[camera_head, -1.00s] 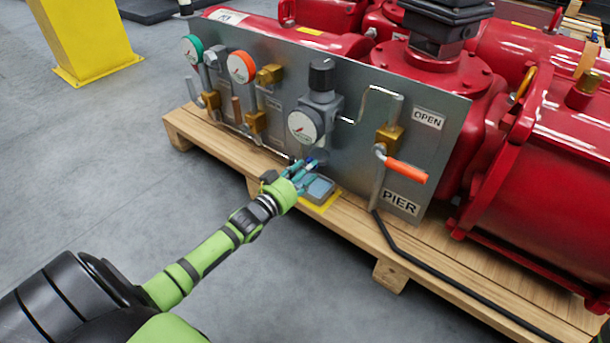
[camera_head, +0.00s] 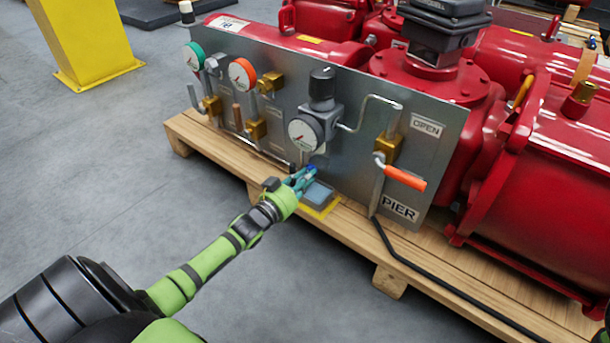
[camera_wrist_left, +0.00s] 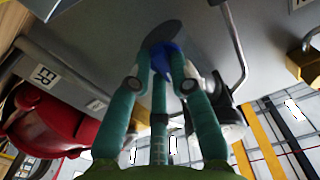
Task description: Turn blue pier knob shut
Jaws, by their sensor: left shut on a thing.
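The blue pier knob (camera_wrist_left: 160,58) shows in the left wrist view between the teal fingers of my left gripper, in front of a dark round disc (camera_wrist_left: 163,36) on the grey panel. In the head view a bit of the blue knob (camera_head: 311,169) shows at the fingertips, low on the panel, below a white gauge. My left gripper (camera_head: 303,178) is shut on the knob; it also fills the middle of the left wrist view (camera_wrist_left: 160,68). The fingers hide part of the knob, so its turn angle cannot be read.
The grey panel (camera_head: 350,128) bears gauges, brass valves and an orange lever (camera_head: 404,179) above a PIER label. A grey box on a yellow plate (camera_head: 319,194) sits beside the gripper on the wooden pallet (camera_head: 230,165). Red machinery stands behind.

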